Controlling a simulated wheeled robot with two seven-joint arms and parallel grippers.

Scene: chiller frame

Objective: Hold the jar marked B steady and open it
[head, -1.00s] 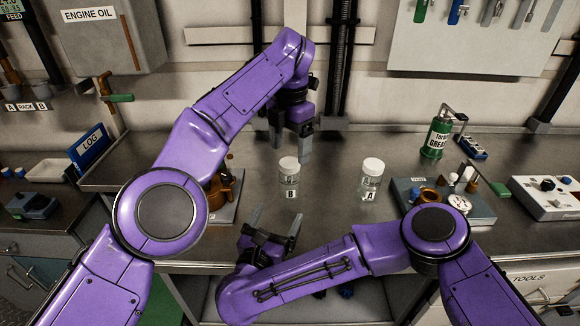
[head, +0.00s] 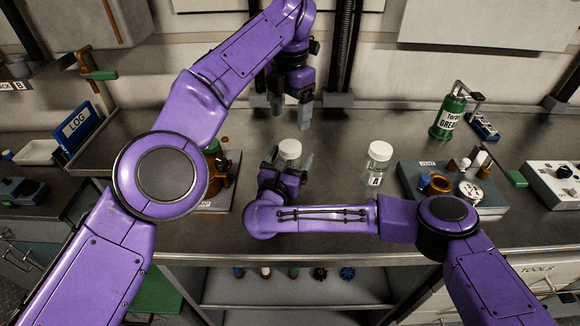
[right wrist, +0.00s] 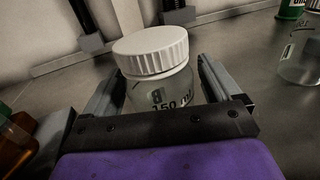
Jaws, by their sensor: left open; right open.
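The jar marked B is clear glass with a white ribbed lid (head: 290,149). It stands upright on the metal bench, its lower part hidden by my right gripper in the head view. My left gripper (head: 290,112) points down, open and empty, above and behind the jar.
A second jar marked A (head: 377,165) stands to the right, lid on. A tray of small parts (head: 408,180) and a green grease can (head: 449,117) are further right. A tray with brown bottles (head: 226,190) is close on the left. The bench between the jars is clear.

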